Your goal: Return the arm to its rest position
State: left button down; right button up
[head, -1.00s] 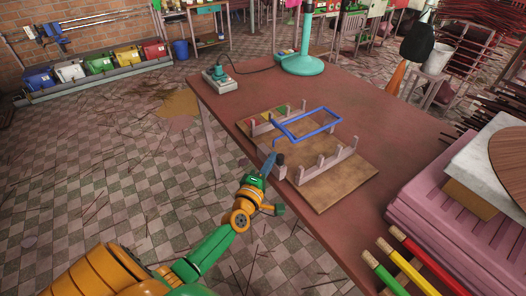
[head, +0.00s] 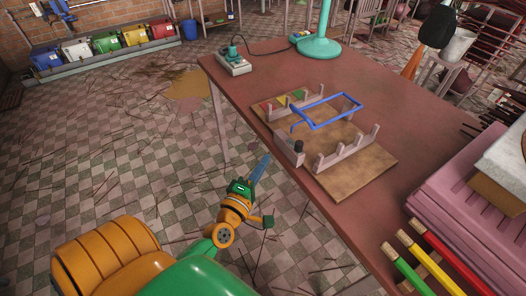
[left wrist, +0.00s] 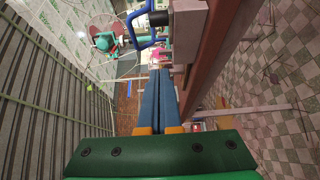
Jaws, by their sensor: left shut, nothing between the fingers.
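My left gripper (head: 261,167) is shut and empty, its blue fingers together. In the head view it hangs over the tiled floor, just left of the table's (head: 420,110) edge and apart from it. In the left wrist view the closed fingers (left wrist: 164,100) point ahead, beside the table edge. My left arm (head: 130,265) comes in from the lower left. A wooden board (head: 350,185) with pale notched racks lies on the table, and a blue frame (head: 328,112) rests across the racks. My right gripper is not in view.
A pink stack of trays (head: 462,205) and red, yellow and green sticks (head: 432,260) are at the table's right. A switch box (head: 234,65) and a teal stand base (head: 318,46) are at the back. The floor (head: 110,150) left of the table is open.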

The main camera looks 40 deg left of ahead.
pick_arm(q)
jog(key=shift+d, duration=0.15)
jog(key=s+d+f+m+g+h, duration=0.1)
jog(key=s+d+f+m+g, duration=0.2)
jog(key=f, duration=0.5)
jog(key=s+d+f+m+g+h, duration=0.1)
jog(key=s+f+m+g+h, duration=0.1)
jog(key=s+f+m, duration=0.45)
jog(key=d+f+m+g+h, duration=0.1)
jog(key=d+f+m+g, duration=0.15)
jog(key=f, duration=0.75)
jog(key=s+f+m+g, duration=0.4)
jog(key=s+f+m, duration=0.1)
jog(key=s, duration=0.6)
jog(key=s+f+m+g, duration=0.5)
jog(key=s+f, duration=0.1)
jog(key=s, duration=0.5)
jog(key=shift+s+d+f+m+y, duration=0.2)
jog(key=shift+f+m+y, duration=0.1)
jog(key=shift+f+y, duration=0.1)
